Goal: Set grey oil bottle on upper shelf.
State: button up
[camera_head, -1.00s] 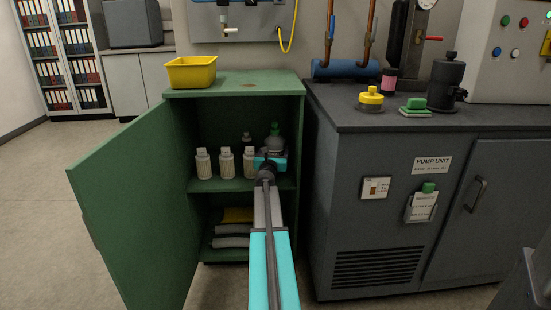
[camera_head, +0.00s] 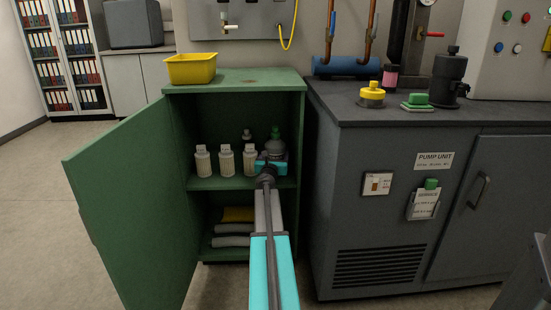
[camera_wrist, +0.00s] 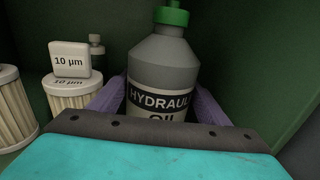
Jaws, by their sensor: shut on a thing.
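The grey oil bottle (camera_wrist: 162,65) has a green cap and a dark label reading "HYDRAULIC OIL", partly cut off. My gripper (camera_wrist: 158,103) is shut on it, with a purple finger on each side. In the head view the bottle (camera_head: 273,149) stands upright inside the open green cabinet, above the right part of the upper shelf (camera_head: 217,184). My gripper (camera_head: 271,165) hides its lower part, so I cannot tell whether its base touches the shelf.
Several white filter cartridges (camera_head: 226,161) stand on the shelf left of the bottle, with a small dark bottle (camera_head: 246,137) behind. The cabinet door (camera_head: 125,205) is open to the left. A yellow bin (camera_head: 191,69) sits on top.

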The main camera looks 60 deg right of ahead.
jog(key=shift+f, duration=0.1)
dwell(0.4)
jog(key=o, duration=1.8)
jog(key=shift+o, duration=0.2)
jog(key=p+v, duration=0.1)
jog(key=v, duration=1.1)
jog(key=shift+a+p, duration=0.1)
jog(key=shift+p, duration=0.2)
